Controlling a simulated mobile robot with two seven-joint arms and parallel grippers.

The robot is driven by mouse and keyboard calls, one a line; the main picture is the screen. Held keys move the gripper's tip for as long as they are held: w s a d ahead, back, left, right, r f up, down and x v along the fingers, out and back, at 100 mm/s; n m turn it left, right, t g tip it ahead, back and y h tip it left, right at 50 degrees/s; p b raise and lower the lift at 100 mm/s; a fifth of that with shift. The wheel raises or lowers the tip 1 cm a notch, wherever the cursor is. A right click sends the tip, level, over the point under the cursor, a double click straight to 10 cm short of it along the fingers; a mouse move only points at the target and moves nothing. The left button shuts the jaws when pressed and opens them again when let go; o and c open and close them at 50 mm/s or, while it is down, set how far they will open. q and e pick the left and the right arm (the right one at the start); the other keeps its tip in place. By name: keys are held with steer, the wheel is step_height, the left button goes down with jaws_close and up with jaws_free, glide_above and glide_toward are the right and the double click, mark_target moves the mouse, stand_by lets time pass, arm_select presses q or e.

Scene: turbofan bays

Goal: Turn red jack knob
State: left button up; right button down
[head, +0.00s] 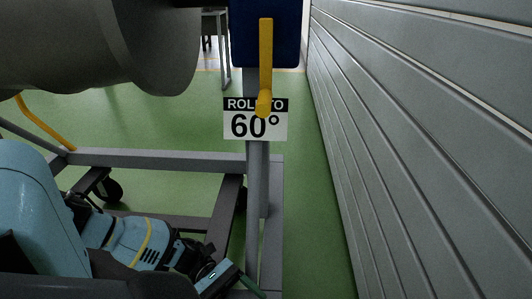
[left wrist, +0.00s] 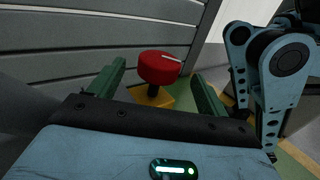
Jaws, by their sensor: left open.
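The red jack knob (left wrist: 159,67) shows in the left wrist view as a round red cap with a pale line on top. It sits on a dark stem above a yellow base (left wrist: 152,97). My left gripper (left wrist: 158,72) is open, with one green finger on each side of the knob; I cannot tell whether either finger touches it. In the head view my left gripper (head: 228,280) is low near the frame's post, partly cut off by the bottom edge, and the knob is out of sight. My right gripper is not in view.
A grey wheeled stand (head: 170,159) has a post carrying a blue box (head: 245,38) with a yellow crank (head: 265,55) and a "60°" sign (head: 240,126). A large grey cylinder (head: 100,50) hangs upper left. A slatted grey wall (head: 430,150) closes the right side.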

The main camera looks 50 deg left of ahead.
arm_select(q)
steer(key=b+x, duration=0.1)
steer(key=x, duration=0.5)
steer(key=shift+b, duration=0.35)
steer(key=shift+d, duration=0.35)
steer(key=c, duration=1)
steer(key=shift+m+g, duration=0.3)
steer(key=shift+g, duration=0.1)
steer(key=shift+g, duration=0.3)
